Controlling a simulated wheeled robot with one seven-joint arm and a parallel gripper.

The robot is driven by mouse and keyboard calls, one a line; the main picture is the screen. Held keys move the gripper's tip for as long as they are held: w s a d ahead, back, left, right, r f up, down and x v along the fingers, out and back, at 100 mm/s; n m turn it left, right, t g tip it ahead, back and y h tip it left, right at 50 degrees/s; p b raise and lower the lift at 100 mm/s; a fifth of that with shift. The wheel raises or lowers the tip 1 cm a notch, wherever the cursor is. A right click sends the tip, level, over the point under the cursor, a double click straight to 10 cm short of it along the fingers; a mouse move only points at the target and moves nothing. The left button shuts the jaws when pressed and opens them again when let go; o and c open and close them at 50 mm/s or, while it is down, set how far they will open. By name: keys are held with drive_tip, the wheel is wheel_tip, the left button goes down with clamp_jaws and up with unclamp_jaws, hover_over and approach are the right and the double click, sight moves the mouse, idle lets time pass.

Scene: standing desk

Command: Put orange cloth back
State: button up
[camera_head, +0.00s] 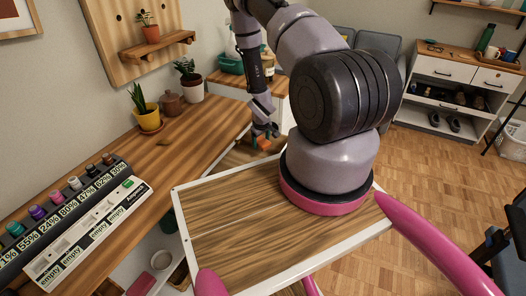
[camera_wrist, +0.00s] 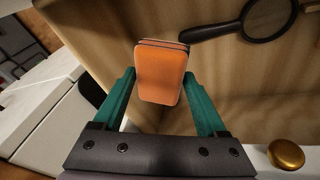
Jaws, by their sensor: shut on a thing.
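The orange cloth (camera_wrist: 162,72) is a folded, rounded block with a dark-edged layer at its top end. My gripper (camera_wrist: 160,90) has its two teal fingers on either side of the cloth and is shut on it. In the head view my gripper (camera_head: 264,133) is low beside the far part of the desk, with a small patch of the orange cloth (camera_head: 263,144) showing at its fingers. The cloth is over a wooden drawer interior (camera_wrist: 225,75). I cannot tell whether it touches the drawer bottom.
A black magnifying glass (camera_wrist: 265,18) lies in the drawer near the cloth. A gold knob (camera_wrist: 286,154) sits on the white drawer front. Potted plants (camera_head: 148,117) and a row of coloured bottles (camera_head: 56,196) stand on the desk. Open floor (camera_head: 440,170) lies to the right.

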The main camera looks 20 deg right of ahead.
sight(263, 140)
drive_tip(key=shift+w+d, duration=0.55)
drive_tip(key=shift+d, duration=0.25)
drive_tip(key=f, duration=0.3)
drive_tip(key=shift+s+a, duration=0.1)
drive_tip(key=shift+a, duration=0.1)
drive_tip(key=shift+d+f, duration=0.15)
drive_tip(key=shift+f, duration=1.85)
drive_tip(key=shift+f, duration=0.3)
drive_tip(key=shift+f, duration=0.3)
drive_tip(key=o, duration=1.4)
drive_tip(key=shift+r, duration=0.3)
drive_tip(key=v, duration=1.2)
drive_tip(key=shift+r, duration=0.3)
